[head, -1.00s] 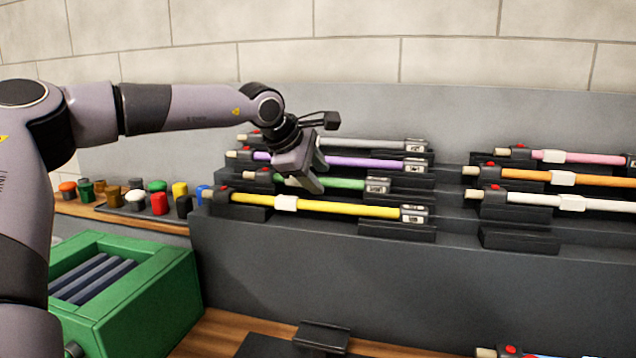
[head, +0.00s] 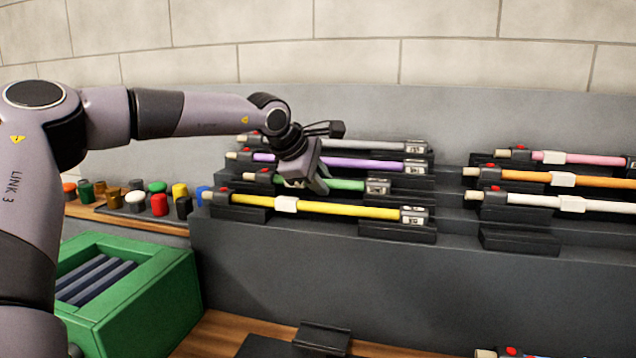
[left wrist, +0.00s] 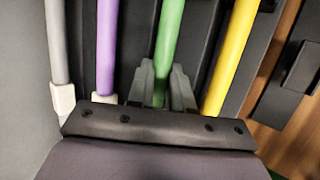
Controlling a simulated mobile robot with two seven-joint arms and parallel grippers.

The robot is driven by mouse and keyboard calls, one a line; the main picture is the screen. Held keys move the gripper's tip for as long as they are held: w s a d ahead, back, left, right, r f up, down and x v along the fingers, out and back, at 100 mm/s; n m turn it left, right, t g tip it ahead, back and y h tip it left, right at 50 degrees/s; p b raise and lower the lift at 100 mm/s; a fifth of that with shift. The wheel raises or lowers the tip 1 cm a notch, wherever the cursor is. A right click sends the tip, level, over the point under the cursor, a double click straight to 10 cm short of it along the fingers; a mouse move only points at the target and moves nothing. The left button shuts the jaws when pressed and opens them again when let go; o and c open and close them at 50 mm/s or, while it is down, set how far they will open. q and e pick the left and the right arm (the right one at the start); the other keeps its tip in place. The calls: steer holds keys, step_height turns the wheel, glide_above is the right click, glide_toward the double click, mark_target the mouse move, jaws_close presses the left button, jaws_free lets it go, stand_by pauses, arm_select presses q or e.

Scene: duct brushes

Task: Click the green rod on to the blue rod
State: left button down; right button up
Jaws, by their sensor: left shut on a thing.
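The green rod (head: 346,184) lies on the stepped rack between the purple and yellow rods, with a grey connector at its right end and a red button near its left end. My left gripper (head: 306,187) is shut on the green rod, around its middle. In the left wrist view the green rod (left wrist: 169,45) runs between the two grey fingers (left wrist: 161,85). A partly visible rod with a light blue part (head: 540,356) lies at the bottom right edge of the head view; it may be the blue rod, mostly cut off. My right gripper is not in view.
The purple rod (head: 335,162) and grey rod (head: 340,145) lie behind, the yellow rod (head: 350,209) in front. Pink (head: 600,159), orange (head: 530,176) and white (head: 535,200) rods rest at right. A green box (head: 150,300) and several colored caps stand at left. An empty black holder (head: 322,335) sits below.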

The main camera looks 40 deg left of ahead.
arm_select(q)
steer(key=shift+r, duration=0.2)
steer(key=shift+r+p, duration=2.45)
steer(key=shift+r, duration=0.45)
steer(key=shift+f, duration=0.15)
